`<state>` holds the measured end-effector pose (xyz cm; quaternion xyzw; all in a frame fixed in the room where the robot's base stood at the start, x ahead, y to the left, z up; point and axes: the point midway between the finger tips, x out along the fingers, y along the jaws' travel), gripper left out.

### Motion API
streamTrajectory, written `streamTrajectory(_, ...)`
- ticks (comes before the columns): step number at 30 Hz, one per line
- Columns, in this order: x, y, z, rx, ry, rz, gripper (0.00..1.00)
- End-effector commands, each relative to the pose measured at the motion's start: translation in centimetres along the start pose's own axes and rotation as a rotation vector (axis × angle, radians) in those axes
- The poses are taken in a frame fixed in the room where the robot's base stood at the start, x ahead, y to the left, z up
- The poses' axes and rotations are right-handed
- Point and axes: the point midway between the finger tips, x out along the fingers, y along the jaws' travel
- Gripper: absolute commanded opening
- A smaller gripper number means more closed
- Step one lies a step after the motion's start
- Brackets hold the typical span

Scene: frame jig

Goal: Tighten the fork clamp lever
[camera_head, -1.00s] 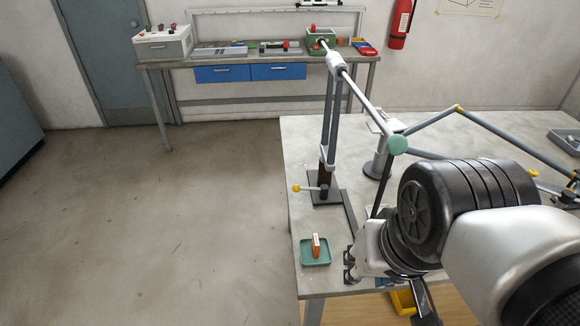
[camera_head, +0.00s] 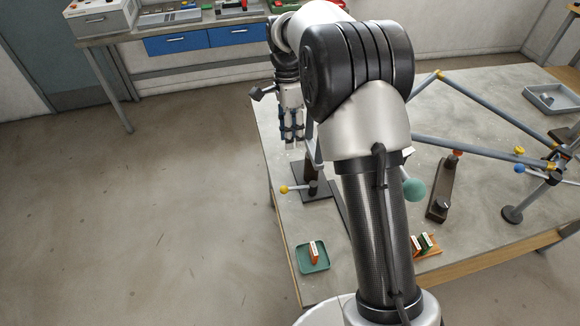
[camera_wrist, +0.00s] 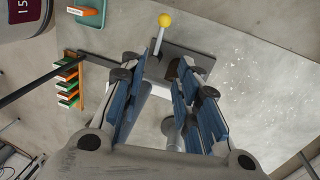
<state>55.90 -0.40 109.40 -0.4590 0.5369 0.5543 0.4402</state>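The clamp lever is a short grey rod with a yellow ball (camera_head: 284,189) at its end. It sticks out to the left from a dark clamp block (camera_head: 311,172) on a dark base plate. The yellow ball also shows at the top of the wrist view (camera_wrist: 165,20), with the rod running down to the plate. My gripper (camera_head: 291,140) points down above the lever, apart from it. In the wrist view my gripper (camera_wrist: 160,75) has its blue-padded fingers spread, with grey tube visible between them. My arm hides much of the fork tubes in the head view.
A teal tray (camera_head: 304,267) holding an orange-and-white box stands at the table's front left. A rack of orange and green boxes (camera_head: 425,243) is right of my arm. Grey frame tubes (camera_head: 480,107) cross the right side. A blue-ball lever (camera_head: 519,168) is farther right.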

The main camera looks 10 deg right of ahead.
Motion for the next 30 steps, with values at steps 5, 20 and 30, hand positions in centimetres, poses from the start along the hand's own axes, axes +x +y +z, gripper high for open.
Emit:
streamTrajectory(5, 1.9, -0.2, 0.0, 0.015, 0.000, 0.007, 0.30)
streamTrajectory(20, 12.5, -0.1, 0.0, 0.012, 0.000, 0.008, 0.30)
streamTrajectory(30, 17.2, -0.1, 0.0, 0.012, 0.000, 0.005, 0.30)
